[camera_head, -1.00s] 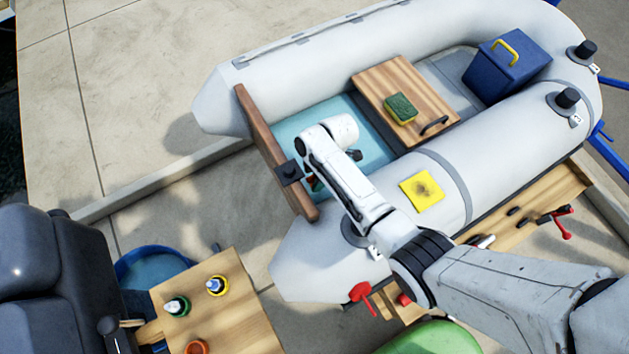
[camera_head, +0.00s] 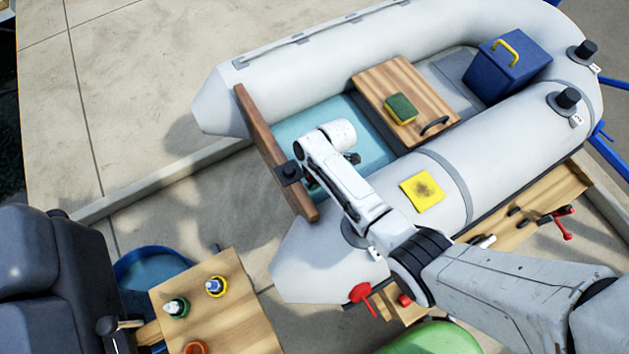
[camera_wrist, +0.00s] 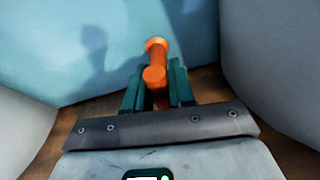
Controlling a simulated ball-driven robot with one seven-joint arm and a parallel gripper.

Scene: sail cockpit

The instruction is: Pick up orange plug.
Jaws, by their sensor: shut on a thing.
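The orange plug (camera_wrist: 154,75) shows in the wrist view as a bright orange piece with a rounded end and a wider cap beyond it. My gripper (camera_wrist: 156,88) has its dark green fingers on both sides of the plug and is shut on it. The plug's lower part is hidden between the fingers. In the head view my arm reaches over the near tube to the boat's stern, beside the brown transom board (camera_head: 276,152). The plug and most of the gripper are hidden there behind my wrist.
A wooden seat (camera_head: 385,80) with a green and yellow sponge (camera_head: 400,108) spans the boat. A blue box (camera_head: 507,68) stands farther forward. A yellow patch (camera_head: 422,191) lies on the near tube. A small table (camera_head: 222,310) holds bottles. The boat's blue floor (camera_head: 372,140) is partly clear.

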